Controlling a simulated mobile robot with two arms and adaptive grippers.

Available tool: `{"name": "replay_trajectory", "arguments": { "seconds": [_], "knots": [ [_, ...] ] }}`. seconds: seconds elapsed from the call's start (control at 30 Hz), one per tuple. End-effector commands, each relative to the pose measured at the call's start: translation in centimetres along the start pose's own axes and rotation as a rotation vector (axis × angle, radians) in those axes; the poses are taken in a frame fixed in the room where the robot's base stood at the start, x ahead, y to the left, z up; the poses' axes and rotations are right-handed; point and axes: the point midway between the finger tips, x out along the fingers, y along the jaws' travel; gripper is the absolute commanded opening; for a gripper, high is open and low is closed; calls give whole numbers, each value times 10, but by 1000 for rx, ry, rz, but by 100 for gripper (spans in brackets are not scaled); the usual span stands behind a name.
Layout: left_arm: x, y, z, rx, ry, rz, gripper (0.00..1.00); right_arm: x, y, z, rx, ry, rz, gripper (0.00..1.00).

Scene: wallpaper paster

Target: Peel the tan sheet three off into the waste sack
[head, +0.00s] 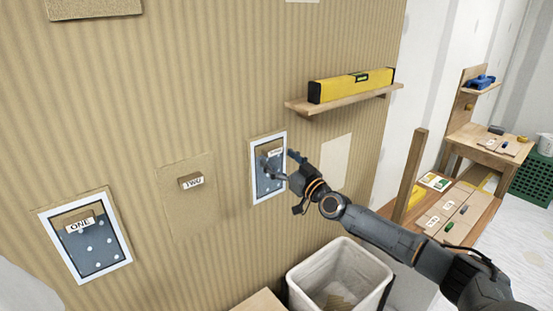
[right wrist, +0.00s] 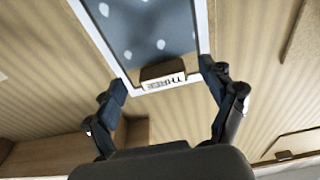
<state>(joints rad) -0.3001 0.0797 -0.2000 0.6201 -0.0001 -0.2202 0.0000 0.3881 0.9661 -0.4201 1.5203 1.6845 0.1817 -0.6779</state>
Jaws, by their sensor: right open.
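The panel marked THREE (head: 268,185) is on the wall at centre right in the head view. It shows a blue-grey spotted face in a white frame, with a small tan tab (right wrist: 160,71) and label at one edge. No full tan sheet shows over that face. My right gripper (head: 281,164) is in front of it, open. In the right wrist view its fingers (right wrist: 160,84) stand apart on either side of the tab and label; I cannot tell whether they touch. The whitish waste sack (head: 303,286) stands open below, with something tan inside. My left gripper is not in view.
A wooden shelf (head: 345,101) with a yellow level (head: 350,86) juts out above right of the panel. Panel ONE (head: 90,252) and a tan patch marked TWO (head: 180,208) are to the left. A wooden bench (head: 485,200) stands right.

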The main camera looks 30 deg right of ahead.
Motion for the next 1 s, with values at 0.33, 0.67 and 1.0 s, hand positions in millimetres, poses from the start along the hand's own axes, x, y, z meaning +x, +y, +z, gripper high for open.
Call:
{"name": "replay_trajectory", "arguments": {
  "seconds": [0.33,0.67,1.0],
  "knots": [
    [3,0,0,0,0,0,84,15,-1,0,0,-1,-1,83],
    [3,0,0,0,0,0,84,15,-1,0,0,-1,-1,48],
    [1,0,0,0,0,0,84,12,0,0,-1,-1,0,24]
  ]
}}
